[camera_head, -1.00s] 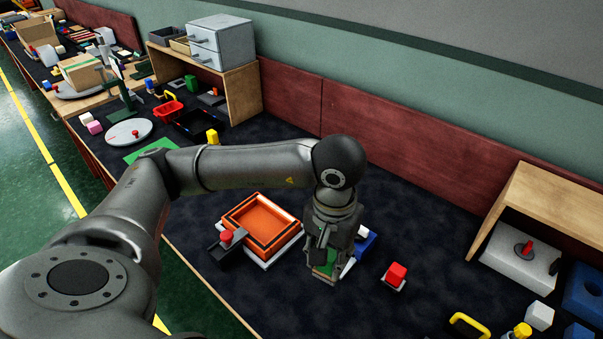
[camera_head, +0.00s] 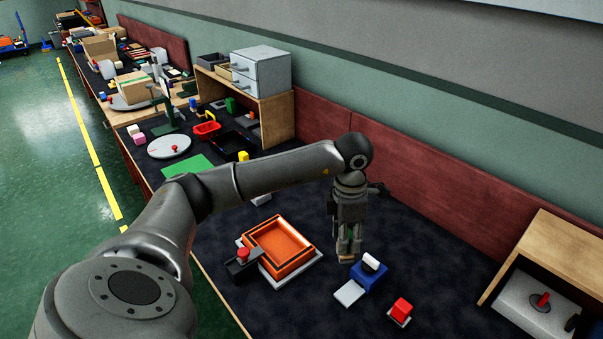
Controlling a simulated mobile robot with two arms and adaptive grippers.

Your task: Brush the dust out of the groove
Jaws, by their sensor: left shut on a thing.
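My left gripper (camera_head: 347,250) points down over the dark bench and is shut on a small, mostly hidden thing. A bit of green and a pale tan lower end (camera_head: 347,259) show between its fingers; I cannot tell for sure that it is a brush. An orange tray (camera_head: 279,240) with a black rim sits on a light base, left of the gripper. A blue block (camera_head: 370,278) with a white rounded top stands just right and in front of it. I cannot make out a groove or dust. My right gripper is not in view.
A red-knobbed black holder (camera_head: 243,259) stands at the tray's left. Wooden shelves (camera_head: 560,247) bound the right; a red backboard (camera_head: 440,190) runs behind.

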